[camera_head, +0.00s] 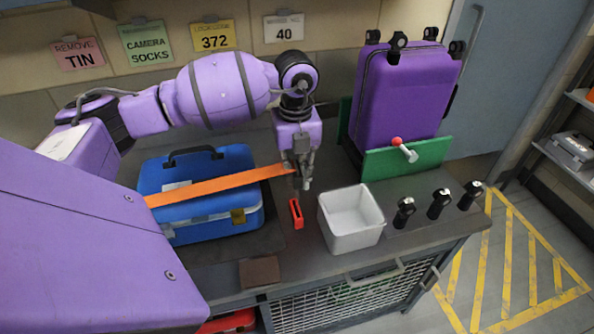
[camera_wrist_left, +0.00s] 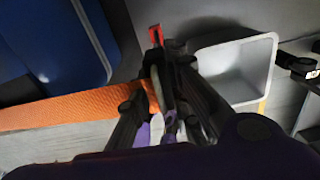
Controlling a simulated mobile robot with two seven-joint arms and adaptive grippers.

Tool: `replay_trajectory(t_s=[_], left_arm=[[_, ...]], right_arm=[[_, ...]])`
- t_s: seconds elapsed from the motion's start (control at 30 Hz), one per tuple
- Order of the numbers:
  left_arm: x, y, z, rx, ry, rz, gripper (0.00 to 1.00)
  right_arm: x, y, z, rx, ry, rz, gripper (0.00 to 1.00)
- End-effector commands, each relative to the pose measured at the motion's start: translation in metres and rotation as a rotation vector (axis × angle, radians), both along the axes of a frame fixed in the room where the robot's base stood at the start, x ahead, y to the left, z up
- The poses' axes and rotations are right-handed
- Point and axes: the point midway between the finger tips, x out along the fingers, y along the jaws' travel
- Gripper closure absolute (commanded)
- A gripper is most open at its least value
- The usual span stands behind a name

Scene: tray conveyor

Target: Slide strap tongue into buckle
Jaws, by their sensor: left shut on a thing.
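An orange strap (camera_head: 220,185) runs across the top of a blue case (camera_head: 215,225) to my left gripper (camera_head: 301,183). The strap also shows in the left wrist view (camera_wrist_left: 75,110). My left gripper is shut on the strap's end; the fingers mostly hide the tongue. A red buckle (camera_head: 296,214) with a dark slot stands on the counter just below the fingertips, right of the case. In the left wrist view the buckle (camera_wrist_left: 156,34) is just beyond the fingertips (camera_wrist_left: 161,66). I cannot tell whether the tongue touches it. My right gripper is not in view.
A white bin (camera_head: 345,244) stands close right of the buckle. Several black handles (camera_head: 438,204) stand farther right. A purple suitcase (camera_head: 405,95) stands behind, by a green panel (camera_head: 410,157). A brown patch (camera_head: 260,272) lies near the counter's front edge.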

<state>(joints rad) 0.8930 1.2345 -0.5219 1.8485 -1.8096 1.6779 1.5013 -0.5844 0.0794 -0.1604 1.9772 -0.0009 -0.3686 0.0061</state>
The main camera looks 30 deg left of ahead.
Motion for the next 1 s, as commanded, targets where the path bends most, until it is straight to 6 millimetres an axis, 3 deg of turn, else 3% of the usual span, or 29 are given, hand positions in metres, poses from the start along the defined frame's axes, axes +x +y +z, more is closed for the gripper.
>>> replay_trajectory(t_s=[0.53,1.0], left_arm=[[0.002,0.002,0.002,-0.001,-0.004,0.056,1.0],[0.0,0.002,-0.038,-0.001,0.004,0.055,1.0]], right_arm=[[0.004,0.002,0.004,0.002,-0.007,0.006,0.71],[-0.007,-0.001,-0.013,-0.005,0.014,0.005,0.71]])
